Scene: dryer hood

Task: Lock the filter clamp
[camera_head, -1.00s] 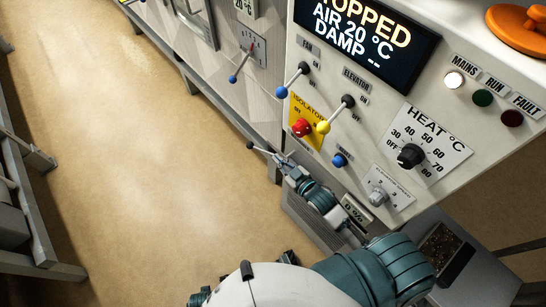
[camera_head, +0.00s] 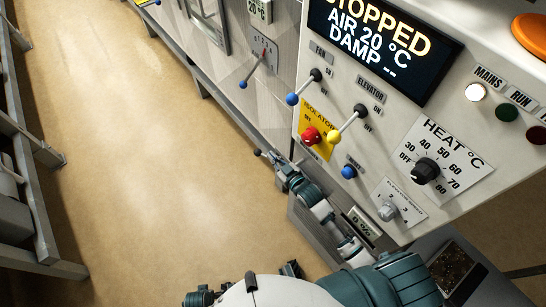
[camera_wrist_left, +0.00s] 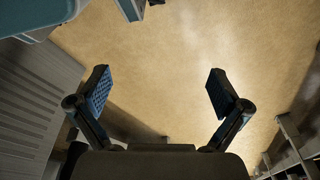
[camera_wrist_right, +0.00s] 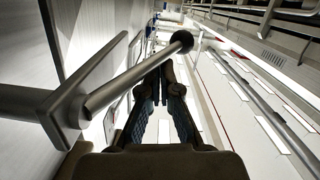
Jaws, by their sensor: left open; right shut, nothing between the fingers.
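A metal lever with a black ball end (camera_wrist_right: 181,40), which appears to be the clamp handle, crosses the right wrist view from a square bracket at left. The black ball also shows in the head view (camera_head: 258,152), low beside the panel. My right gripper (camera_wrist_right: 161,88) is shut and empty, just behind and beside the bar near its ball end. I cannot tell whether they touch. In the head view the right gripper (camera_head: 276,162) is small and partly hidden against the machine's side. My left gripper (camera_wrist_left: 160,92) is open and empty above the floor. The clamp's catch is not clearly visible.
The control panel (camera_head: 450,125) has a blue-knobbed fan lever (camera_head: 298,92), a yellow-knobbed elevator lever (camera_head: 345,126), a red isolator knob (camera_head: 311,136) and a heat dial (camera_head: 425,170) close above my right arm. The floor (camera_head: 150,150) at left is clear.

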